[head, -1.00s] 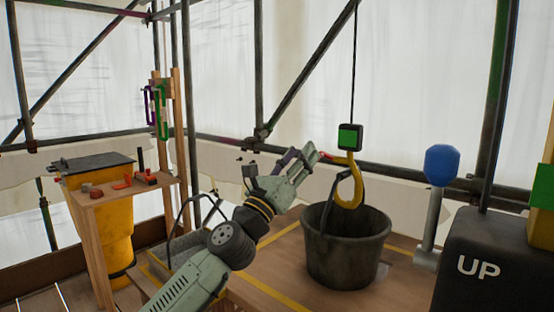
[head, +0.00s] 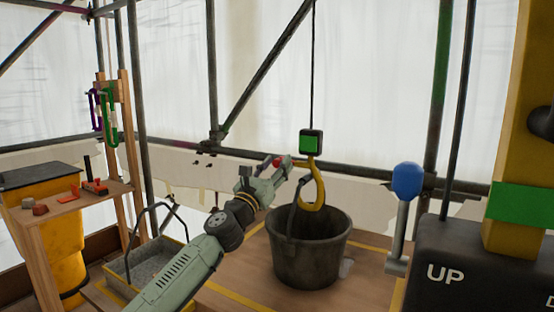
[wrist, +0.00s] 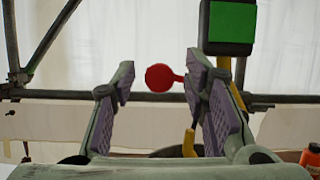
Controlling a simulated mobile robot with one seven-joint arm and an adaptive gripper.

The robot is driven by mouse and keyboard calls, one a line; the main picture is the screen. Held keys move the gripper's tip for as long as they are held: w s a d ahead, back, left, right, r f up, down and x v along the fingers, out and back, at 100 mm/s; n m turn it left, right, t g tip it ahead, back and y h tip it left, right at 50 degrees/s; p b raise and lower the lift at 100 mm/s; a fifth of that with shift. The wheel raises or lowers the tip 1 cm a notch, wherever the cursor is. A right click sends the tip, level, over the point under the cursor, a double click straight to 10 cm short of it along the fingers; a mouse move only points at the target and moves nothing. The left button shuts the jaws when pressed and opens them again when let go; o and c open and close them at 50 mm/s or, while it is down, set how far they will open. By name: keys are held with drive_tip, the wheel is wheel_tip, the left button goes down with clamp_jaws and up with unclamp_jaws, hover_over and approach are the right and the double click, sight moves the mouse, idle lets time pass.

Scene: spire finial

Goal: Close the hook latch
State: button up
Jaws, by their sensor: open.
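A yellow hook (head: 320,190) hangs from a black block with a green face (head: 311,142) over a dark bucket (head: 308,262). The bucket's raised handle (head: 293,218) reaches up to the hook; whether it sits in the hook is unclear. The hook's latch ends in a red round tab (wrist: 159,77) and sticks out to the left, away from the hook. My gripper (head: 281,168) is beside the latch, left of the hook. In the wrist view my gripper (wrist: 158,84) is open, with the red tab between its fingers in the picture; contact is not visible.
A blue-knobbed lever (head: 407,182) and a black box marked UP (head: 445,275) stand at the right. A wooden stand (head: 60,203) with small red parts and a grey-filled tray (head: 150,262) are at the left. Scaffold poles cross behind.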

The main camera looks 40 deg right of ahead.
drive_tip(key=shift+w+d+r, duration=0.15)
drive_tip(key=shift+d+r, duration=0.05)
drive_tip(key=shift+d, duration=0.2)
clamp_jaws()
idle(0.4)
